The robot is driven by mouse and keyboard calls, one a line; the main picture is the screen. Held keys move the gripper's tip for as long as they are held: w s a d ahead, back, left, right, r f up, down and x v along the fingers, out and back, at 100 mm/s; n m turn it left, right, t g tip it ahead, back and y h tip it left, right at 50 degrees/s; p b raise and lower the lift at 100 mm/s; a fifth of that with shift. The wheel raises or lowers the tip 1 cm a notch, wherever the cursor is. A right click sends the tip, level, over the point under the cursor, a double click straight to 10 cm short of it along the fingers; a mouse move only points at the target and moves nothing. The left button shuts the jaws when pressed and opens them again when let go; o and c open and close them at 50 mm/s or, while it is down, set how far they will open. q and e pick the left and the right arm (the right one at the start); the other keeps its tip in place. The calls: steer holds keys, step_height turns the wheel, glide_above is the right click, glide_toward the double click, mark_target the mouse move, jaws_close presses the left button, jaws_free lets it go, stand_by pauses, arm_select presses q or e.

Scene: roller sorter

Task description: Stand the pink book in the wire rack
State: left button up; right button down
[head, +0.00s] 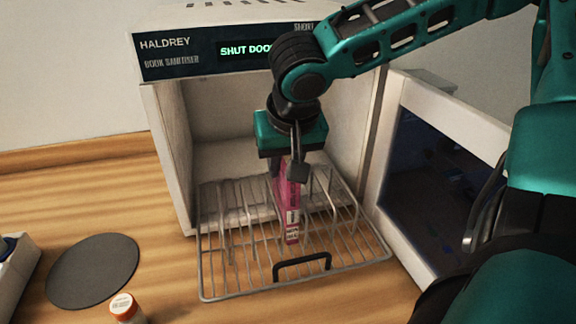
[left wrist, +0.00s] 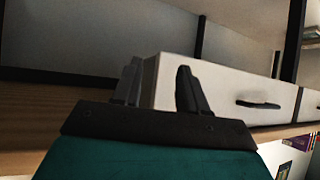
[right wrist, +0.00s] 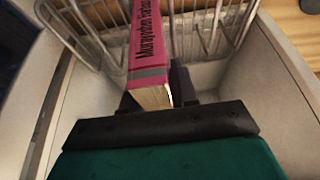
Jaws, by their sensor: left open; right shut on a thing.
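The pink book (head: 291,212) stands upright between wires of the wire rack (head: 229,296), spine toward the front. My right gripper (head: 297,172) is shut on the top of the pink book from above. In the right wrist view the book (right wrist: 147,42) runs out from between the fingers (right wrist: 160,95), with wires of the rack (right wrist: 222,22) on both sides. Whether its lower edge touches the rack floor is hard to tell. My left gripper (left wrist: 157,90) is open and empty, away from the rack, with a white drawer front behind it.
The book sanitiser (head: 165,130) is open and its display reads "SHUT DOOR". Its door (head: 440,170) stands open at the right. The rack, with a black handle (head: 302,262), is pulled partly out.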

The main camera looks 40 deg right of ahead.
steer(key=shift+r, duration=0.1)
steer(key=shift+f, duration=0.2)
steer(key=c, duration=0.9)
jaws_free()
steer(key=shift+r, duration=0.1)
